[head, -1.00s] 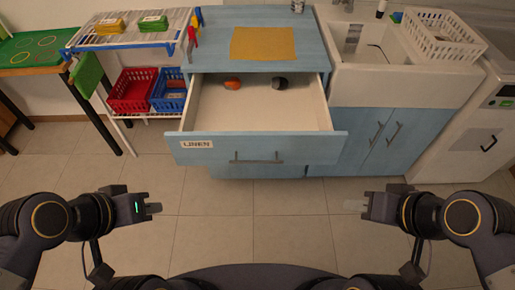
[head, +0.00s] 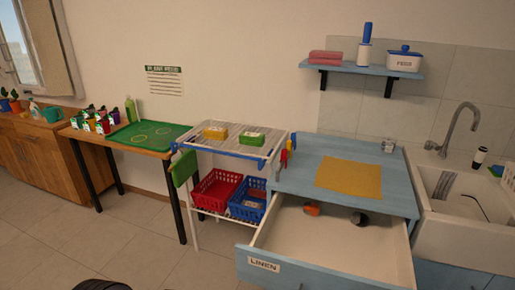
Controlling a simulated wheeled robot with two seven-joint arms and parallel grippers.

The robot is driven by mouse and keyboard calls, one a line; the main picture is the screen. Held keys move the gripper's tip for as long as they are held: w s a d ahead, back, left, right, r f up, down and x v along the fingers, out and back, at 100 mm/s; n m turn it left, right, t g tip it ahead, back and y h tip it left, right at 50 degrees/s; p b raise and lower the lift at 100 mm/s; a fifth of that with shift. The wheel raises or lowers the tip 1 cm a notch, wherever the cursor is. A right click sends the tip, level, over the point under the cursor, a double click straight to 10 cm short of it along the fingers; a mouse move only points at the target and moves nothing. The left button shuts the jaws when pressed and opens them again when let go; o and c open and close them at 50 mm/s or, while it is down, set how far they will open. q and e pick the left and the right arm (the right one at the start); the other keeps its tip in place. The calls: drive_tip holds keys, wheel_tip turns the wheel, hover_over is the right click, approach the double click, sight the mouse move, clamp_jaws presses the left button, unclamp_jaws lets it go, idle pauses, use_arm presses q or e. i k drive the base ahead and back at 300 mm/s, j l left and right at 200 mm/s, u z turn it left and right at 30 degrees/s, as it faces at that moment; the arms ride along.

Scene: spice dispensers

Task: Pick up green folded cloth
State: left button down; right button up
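The green folded cloth (head: 252,138) appears as a small flat green block with a pale patch on top. It lies on the white wire rack (head: 225,144), to the right of a similar yellow folded piece (head: 215,133). Neither of my grippers shows in the head view now, so I cannot see whether they are open or shut.
An open drawer labelled LINEN (head: 264,265) juts out from the blue counter, right of the rack. Red (head: 215,190) and blue baskets (head: 247,200) sit on the shelf below the rack. A green-topped table (head: 150,136) stands left. Floor in front is clear.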

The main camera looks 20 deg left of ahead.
sight(256, 139)
drive_tip(key=i+j, duration=0.2)
drive_tip(key=j, duration=0.3)
drive_tip(key=i+j, duration=0.25)
drive_tip(key=j, duration=0.2)
drive_tip(key=i+j, duration=0.2)
drive_tip(key=j, duration=0.3)
drive_tip(key=i+j, duration=0.2)
drive_tip(key=j, duration=0.25)
drive_tip(key=i+j+z, duration=0.1)
drive_tip(key=i+j, duration=0.15)
drive_tip(key=j, duration=0.25)
drive_tip(key=i+j, duration=0.2)
drive_tip(key=j, duration=0.3)
drive_tip(key=i+j, duration=0.2)
drive_tip(key=j, duration=0.3)
drive_tip(key=i+j, duration=0.2)
drive_tip(key=j, duration=0.3)
drive_tip(key=i+j, duration=0.3)
